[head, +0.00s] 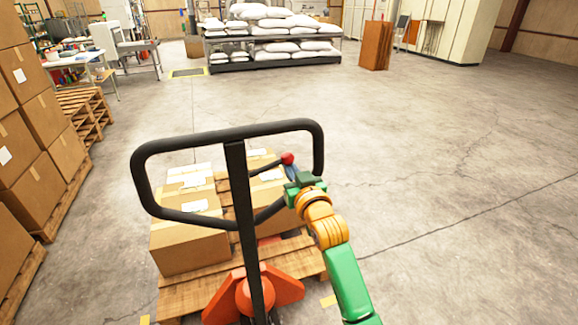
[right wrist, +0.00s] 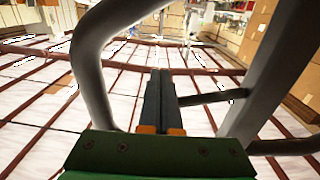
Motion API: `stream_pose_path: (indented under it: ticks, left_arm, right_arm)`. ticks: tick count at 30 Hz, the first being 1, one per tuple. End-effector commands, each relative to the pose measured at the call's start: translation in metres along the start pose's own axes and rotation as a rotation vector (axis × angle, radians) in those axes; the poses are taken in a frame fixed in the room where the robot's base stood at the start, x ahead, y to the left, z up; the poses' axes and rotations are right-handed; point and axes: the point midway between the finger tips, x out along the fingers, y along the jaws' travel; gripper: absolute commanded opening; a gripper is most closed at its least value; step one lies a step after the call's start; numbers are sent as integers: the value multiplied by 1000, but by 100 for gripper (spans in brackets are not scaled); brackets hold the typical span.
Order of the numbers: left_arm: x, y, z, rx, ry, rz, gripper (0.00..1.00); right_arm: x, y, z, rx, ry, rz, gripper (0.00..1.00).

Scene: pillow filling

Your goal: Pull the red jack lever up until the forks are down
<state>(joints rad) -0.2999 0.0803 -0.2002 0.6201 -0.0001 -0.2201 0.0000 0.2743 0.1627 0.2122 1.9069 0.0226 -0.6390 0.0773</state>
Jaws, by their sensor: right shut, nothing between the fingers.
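The jack lever is a thin dark rod with a red knob (head: 287,158), sticking out to the right from the black handle post (head: 243,210) inside the handle loop. My right gripper (head: 291,171) is shut and empty, its fingers right by the knob, just below it in the head view. In the right wrist view the closed fingers (right wrist: 160,85) point up beside the lever rod (right wrist: 212,97); the knob is hidden there, and I cannot tell whether they touch. The jack's orange base (head: 283,286) shows below; its forks are hidden under the pallet. My left gripper is out of view.
A wooden pallet (head: 184,292) with several cardboard boxes (head: 190,250) sits in front of the jack. Stacked boxes (head: 55,140) on pallets line the left side. A rack of white sacks (head: 270,50) stands at the back. The concrete floor (head: 450,190) on the right is clear.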

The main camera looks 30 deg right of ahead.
Motion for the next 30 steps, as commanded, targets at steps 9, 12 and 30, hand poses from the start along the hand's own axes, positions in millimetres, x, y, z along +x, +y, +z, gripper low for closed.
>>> stream_pose_path:
  ticks: [9,12,30]
  left_arm:
    - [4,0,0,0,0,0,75]
    - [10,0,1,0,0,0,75]
    - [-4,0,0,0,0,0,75]
  right_arm:
    - [0,0,6,0,2,0,0]
    - [0,0,14,0,2,0,0]
    - [-43,0,32,0,-3,-1,0]
